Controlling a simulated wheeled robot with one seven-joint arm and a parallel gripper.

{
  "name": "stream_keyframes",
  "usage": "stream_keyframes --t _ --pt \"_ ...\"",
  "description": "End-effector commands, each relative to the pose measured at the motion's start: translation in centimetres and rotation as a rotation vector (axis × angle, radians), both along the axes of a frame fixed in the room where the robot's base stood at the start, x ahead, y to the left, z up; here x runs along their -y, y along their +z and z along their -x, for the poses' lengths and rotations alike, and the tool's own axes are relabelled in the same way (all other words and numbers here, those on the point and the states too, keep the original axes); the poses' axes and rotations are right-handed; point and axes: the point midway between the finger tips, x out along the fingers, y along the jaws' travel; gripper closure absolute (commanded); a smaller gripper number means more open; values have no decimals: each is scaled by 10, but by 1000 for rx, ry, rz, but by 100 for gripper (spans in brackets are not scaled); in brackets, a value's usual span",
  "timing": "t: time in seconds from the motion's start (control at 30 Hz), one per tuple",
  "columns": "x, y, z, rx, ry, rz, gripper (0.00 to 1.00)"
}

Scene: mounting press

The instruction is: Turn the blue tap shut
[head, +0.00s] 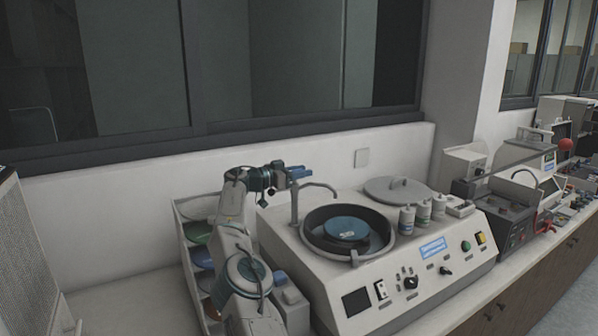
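A grey curved tap (294,208) stands at the back left of the grinding machine, its spout bending right over the round bowl. A small blue part (301,171) shows at the top of the tap. I cannot tell for sure whether it is the tap's handle or part of my gripper. My gripper (286,176) is at the end of my raised arm, right beside the top of the tap. It is small and dark in this view, and its fingers cannot be made out. Whether it touches the tap is unclear.
The machine (420,275) has a dark bowl with a blue disc (347,228), a round lid (398,190) and several white bottles (407,220). A rack (190,240) of coloured discs stands left of it. The wall is close behind. More instruments line the bench to the right.

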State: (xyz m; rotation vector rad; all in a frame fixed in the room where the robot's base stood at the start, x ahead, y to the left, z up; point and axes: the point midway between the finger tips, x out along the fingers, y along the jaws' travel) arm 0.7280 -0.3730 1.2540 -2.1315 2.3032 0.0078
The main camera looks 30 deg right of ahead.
Motion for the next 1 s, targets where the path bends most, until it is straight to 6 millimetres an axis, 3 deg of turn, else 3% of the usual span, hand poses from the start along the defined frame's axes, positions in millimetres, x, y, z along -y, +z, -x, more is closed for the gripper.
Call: stream_keyframes --t 1.0 --pt "-1 -2 -3 5 179 6 68"
